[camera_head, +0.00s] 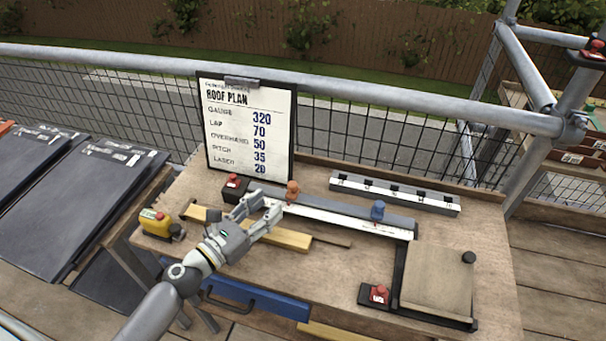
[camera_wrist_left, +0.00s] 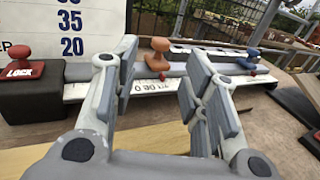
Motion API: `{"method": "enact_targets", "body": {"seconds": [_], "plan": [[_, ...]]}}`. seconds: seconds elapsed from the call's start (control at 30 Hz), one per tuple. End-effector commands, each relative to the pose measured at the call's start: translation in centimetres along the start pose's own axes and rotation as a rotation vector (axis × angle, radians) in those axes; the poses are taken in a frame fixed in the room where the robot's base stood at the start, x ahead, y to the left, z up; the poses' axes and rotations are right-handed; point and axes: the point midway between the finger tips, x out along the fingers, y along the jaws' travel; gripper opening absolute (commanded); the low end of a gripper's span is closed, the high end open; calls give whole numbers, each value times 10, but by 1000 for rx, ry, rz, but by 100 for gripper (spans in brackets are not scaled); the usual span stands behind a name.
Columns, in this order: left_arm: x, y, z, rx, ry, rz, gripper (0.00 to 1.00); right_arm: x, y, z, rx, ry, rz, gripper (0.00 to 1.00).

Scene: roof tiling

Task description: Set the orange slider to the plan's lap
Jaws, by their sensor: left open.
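The roof plan board (camera_head: 247,132) stands at the back of the bench and lists Gauge 320, Lap 70, Overhang 50, Pitch 35, Laser 20. The orange slider (camera_head: 293,190) sits on the pale ruler rail (camera_head: 340,217), towards its left end. It also shows in the left wrist view (camera_wrist_left: 158,55), beyond and between my fingers. A blue slider (camera_head: 377,209) sits further right on the same rail. My left gripper (camera_head: 266,214) is open and empty, just in front of the rail near the orange slider, apart from it. The scale reading at the slider is too small to tell.
A black block with a red LOCK knob (camera_head: 233,183) stands at the rail's left end. A yellow box (camera_head: 157,222) is at the bench's left. A wooden plate with a black frame (camera_head: 437,280) and a red-knobbed block (camera_head: 378,294) are at the right. Dark tiles (camera_head: 70,195) lie left.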

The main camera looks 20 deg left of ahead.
Motion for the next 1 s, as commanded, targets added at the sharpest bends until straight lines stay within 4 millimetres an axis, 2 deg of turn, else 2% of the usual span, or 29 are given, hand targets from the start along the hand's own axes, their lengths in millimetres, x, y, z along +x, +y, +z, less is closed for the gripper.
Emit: {"method": "enact_targets", "body": {"seconds": [0.2, 0.3, 0.43, 0.7, 1.0], "plan": [[29, 0, 4, 5, -2, -1, 41, -12, -18, 40, 3, -60, -22, 0], [47, 0, 4, 6, -2, -2, 41, -17, -29, 51, 4, -78, -35, 0], [69, -1, 3, 5, -2, -2, 41, -20, -32, 48, 3, -73, -39, 0], [98, -1, 1, 5, -1, -3, 41, -20, -21, 15, 2, -22, -26, 0], [104, -2, 1, 7, 0, -3, 41, -20, -16, 24, 3, -37, -19, 0]]}}
